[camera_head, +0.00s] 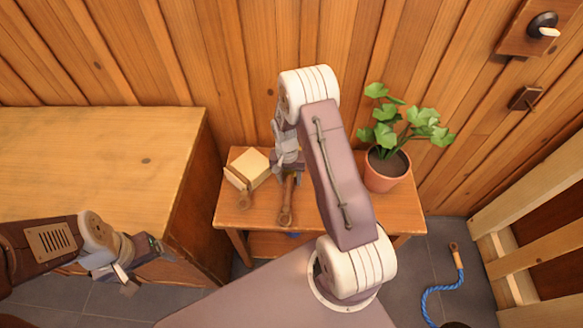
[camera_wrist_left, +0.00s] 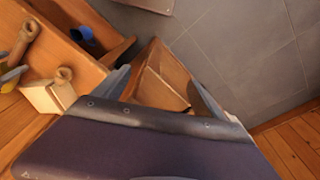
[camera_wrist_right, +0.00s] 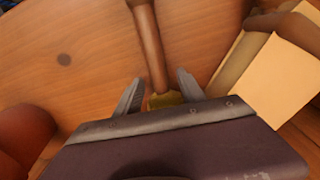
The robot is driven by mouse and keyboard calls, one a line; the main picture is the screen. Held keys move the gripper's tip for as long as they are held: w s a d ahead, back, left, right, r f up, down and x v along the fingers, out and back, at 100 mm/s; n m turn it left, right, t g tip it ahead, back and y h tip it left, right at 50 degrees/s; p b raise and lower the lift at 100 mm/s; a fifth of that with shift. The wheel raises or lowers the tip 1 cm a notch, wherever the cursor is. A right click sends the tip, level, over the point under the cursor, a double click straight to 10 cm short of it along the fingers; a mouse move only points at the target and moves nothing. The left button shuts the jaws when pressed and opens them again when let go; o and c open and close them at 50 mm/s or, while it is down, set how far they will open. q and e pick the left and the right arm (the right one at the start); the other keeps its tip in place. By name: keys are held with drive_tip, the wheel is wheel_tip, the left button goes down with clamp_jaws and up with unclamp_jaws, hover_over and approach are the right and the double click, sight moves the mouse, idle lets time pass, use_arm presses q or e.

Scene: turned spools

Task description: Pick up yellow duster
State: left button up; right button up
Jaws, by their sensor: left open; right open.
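The duster lies on the small wooden table, its brown handle (camera_head: 287,203) toward the front edge and its yellow part mostly hidden under my right arm. In the right wrist view the handle (camera_wrist_right: 149,45) runs down to a bit of yellow (camera_wrist_right: 165,99) between the fingers. My right gripper (camera_head: 289,168) is open above it, one fingertip on each side in the right wrist view (camera_wrist_right: 158,88); I cannot tell whether they touch it. My left gripper (camera_head: 124,276) is open and empty, in front of the wooden cabinet. The left wrist view also shows yellow (camera_wrist_left: 12,78) by a brown handle.
A cream block with a wooden handle (camera_head: 252,164) lies left of the duster on the small table (camera_head: 404,212). A potted plant (camera_head: 386,172) stands at its right. A large cabinet (camera_head: 90,150) is at left. A blue rope (camera_head: 433,292) lies on the floor at right.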

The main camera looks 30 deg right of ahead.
clamp_jaws()
drive_tip(key=shift+r, duration=0.15)
